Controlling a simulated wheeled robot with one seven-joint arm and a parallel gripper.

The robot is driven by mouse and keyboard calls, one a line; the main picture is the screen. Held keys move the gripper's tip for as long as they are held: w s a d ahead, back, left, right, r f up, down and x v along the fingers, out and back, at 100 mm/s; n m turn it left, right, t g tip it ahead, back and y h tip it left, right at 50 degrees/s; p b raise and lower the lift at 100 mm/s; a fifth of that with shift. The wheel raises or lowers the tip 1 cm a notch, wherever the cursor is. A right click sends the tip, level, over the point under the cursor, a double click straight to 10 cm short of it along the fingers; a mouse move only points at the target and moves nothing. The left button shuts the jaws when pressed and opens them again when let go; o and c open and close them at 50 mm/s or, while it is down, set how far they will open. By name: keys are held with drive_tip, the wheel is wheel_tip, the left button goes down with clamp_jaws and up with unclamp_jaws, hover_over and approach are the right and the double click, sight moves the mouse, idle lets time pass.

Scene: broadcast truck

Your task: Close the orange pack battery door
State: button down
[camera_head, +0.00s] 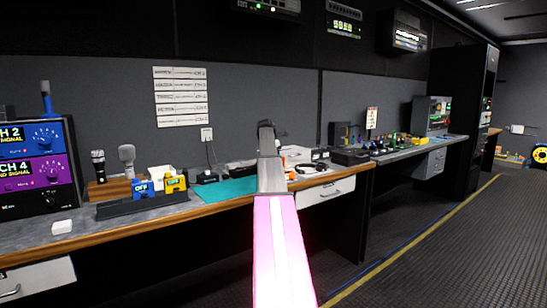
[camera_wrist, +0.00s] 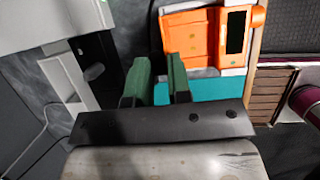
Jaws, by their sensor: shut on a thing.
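The orange pack (camera_wrist: 192,38) shows at the top right of the wrist view, with a dark rectangular opening or panel (camera_wrist: 235,32) on its right part. It is over a teal mat (camera_wrist: 205,88). My gripper (camera_wrist: 161,72), with two green fingers, reaches to the pack's lower left. The right finger overlaps the pack's lower edge in the picture. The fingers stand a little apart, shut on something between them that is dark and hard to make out. I cannot tell which part is the battery door.
The wooden-edged workbench (camera_head: 215,205) runs across the head view, with a teal mat (camera_head: 230,190). At its left are a blue and purple signal unit (camera_head: 40,165), microphones (camera_head: 127,158) and a dark tray (camera_head: 143,205). The aisle floor (camera_head: 440,240) at right is clear.

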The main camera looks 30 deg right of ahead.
drive_tip(key=s+t, duration=0.2)
drive_tip(key=shift+s+f+m+t, duration=0.1)
drive_tip(key=shift+s+m+t, duration=0.2)
drive_tip(key=s+t, duration=0.1)
drive_tip(key=s+f+t, duration=0.1)
drive_tip(key=t, duration=0.1)
drive_tip(key=shift+s+m, duration=0.1)
drive_tip(key=shift+m, duration=0.3)
drive_tip(key=s+t, duration=0.1)
drive_tip(key=f+t, duration=0.1)
drive_tip(key=t, duration=0.1)
drive_tip(key=shift+s+d+f+m+t, duration=0.15)
drive_tip(key=shift+s+m+t, duration=0.15)
drive_tip(key=shift+s+m, duration=0.1)
drive_tip(key=shift+s+d+f+m+t, duration=0.1)
drive_tip(key=shift+s+f+m+t, duration=0.1)
drive_tip(key=shift+f+t, duration=0.35)
drive_tip(key=shift+s+f+m+t, duration=0.1)
drive_tip(key=shift+s+f+t, duration=0.1)
drive_tip(key=shift+t, duration=0.65)
drive_tip(key=c, duration=1.1)
unclamp_jaws()
drive_tip(key=shift+s, duration=0.1)
drive_tip(key=v, duration=1)
drive_tip(key=shift+s+a, duration=0.2)
